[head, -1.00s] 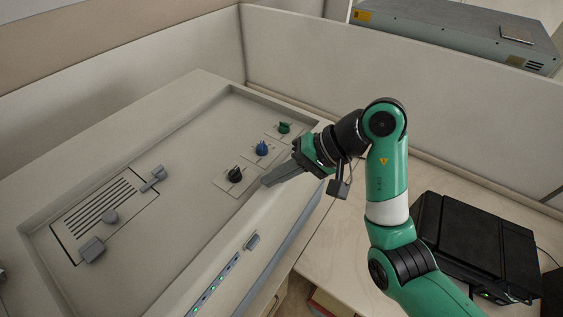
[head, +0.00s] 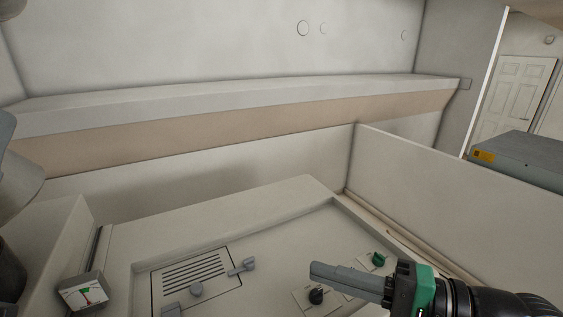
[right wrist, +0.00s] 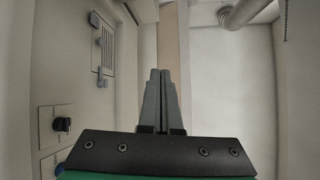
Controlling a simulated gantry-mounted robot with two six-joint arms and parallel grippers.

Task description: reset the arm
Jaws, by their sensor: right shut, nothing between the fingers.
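My right gripper (head: 314,273) is shut and empty, pointing left above the knob side of the spectrometer's panel (head: 270,238) in the head view. A black knob (head: 316,296) shows just below its fingers, and a green knob (head: 378,258) just behind them. My left gripper is not in view.
A slotted plate (head: 219,285) with grey latches is set in the panel to the left. A small gauge (head: 84,293) stands at the lower left. Low partitions (head: 450,190) bound the back and right. A grey box (head: 520,160) is beyond the right partition.

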